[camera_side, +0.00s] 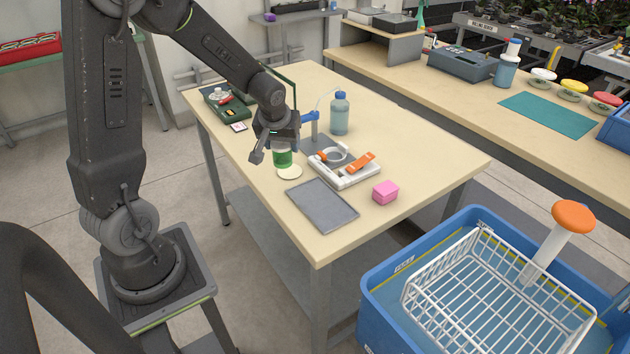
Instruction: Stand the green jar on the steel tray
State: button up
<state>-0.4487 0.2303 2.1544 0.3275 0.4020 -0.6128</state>
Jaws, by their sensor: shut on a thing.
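The green jar (282,158) is between the jaws of my gripper (280,146), near the middle of the wooden table. The gripper is shut on it from above and hides its upper part. The jar looks upright. It is just behind a round cream disc (290,172); I cannot tell whether the jar is touching the table or held a little above it. The steel tray (322,206) is a flat grey rectangle lying near the table's front edge, in front of the jar and to its right. Its surface is bare.
A white holder (345,176) with orange parts stands right of the jar, behind the tray. A pink block (385,192) sits right of the tray. A blue bottle (340,114) stands farther back. A green case (223,104) is at the far left. A blue tub (385,308) stands beside the table.

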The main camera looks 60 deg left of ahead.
jog(key=shift+w+d+f, duration=0.85)
jog(key=shift+d+f, duration=0.05)
jog(key=shift+f, duration=0.5)
jog(key=shift+w+d+f, duration=0.85)
jog(key=shift+f, duration=0.55)
jog(key=shift+w+d+f, duration=0.85)
jog(key=shift+d+f, duration=0.05)
jog(key=shift+f, duration=0.5)
jog(key=shift+f, duration=0.1)
jog(key=o, duration=1)
